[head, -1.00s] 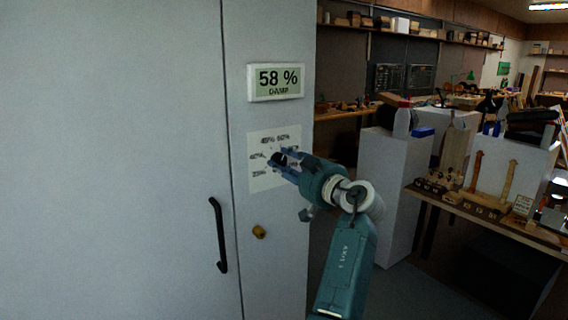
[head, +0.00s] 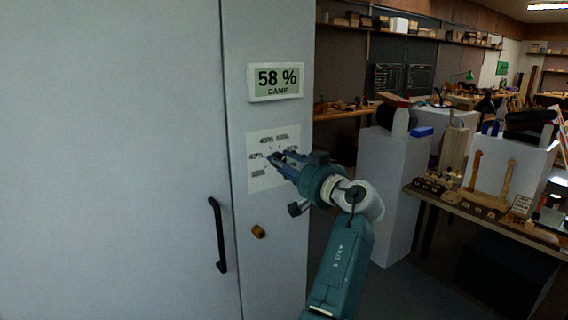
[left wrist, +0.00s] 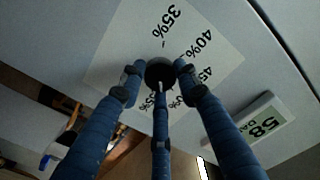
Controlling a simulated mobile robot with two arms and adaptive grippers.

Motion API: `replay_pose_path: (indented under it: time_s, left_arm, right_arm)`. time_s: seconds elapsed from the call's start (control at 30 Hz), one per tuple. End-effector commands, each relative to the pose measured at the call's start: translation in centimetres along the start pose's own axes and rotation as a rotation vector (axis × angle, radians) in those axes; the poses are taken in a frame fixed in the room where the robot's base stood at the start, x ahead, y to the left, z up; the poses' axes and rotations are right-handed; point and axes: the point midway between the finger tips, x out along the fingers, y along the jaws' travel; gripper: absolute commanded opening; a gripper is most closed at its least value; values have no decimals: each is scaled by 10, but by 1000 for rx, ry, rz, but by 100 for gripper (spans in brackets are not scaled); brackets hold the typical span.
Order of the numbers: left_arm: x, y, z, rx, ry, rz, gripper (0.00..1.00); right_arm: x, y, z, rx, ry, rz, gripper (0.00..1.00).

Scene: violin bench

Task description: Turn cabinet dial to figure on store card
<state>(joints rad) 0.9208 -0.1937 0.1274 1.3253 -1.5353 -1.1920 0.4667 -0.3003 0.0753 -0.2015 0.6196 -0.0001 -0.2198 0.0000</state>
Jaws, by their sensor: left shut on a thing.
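The cabinet dial is a dark round knob (left wrist: 159,72) in the middle of a white scale plate (head: 256,178) on the cabinet front. In the left wrist view the plate (left wrist: 112,68) shows 35%, 40% and further figures partly covered by my fingers. My left gripper (head: 274,157) is at the dial, and its fingers are closed around the knob in the left wrist view (left wrist: 158,75). The pale mark on the knob points toward the middle finger. A display (head: 276,81) above the plate reads 58 % DAMP. I cannot make out a store card. My right gripper is not in view.
A black door handle (head: 218,235) and a brass-coloured knob (head: 258,231) are below the plate. A grey plinth (head: 389,195) and a workbench (head: 490,215) with tools and violin parts stand to the right.

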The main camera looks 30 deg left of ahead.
Motion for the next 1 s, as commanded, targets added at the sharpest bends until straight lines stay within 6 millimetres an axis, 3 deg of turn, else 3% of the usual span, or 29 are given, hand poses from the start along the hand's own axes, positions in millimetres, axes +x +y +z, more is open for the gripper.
replay_pose_path:
  time_s: [0.47, 1.0]
  left_arm:
    - [1, -3, -7, 450, 8, -4, 6]
    - [1, -3, -9, 951, 10, -7, 6]
  right_arm:
    - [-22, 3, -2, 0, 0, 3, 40]
    - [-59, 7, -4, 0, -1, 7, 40]
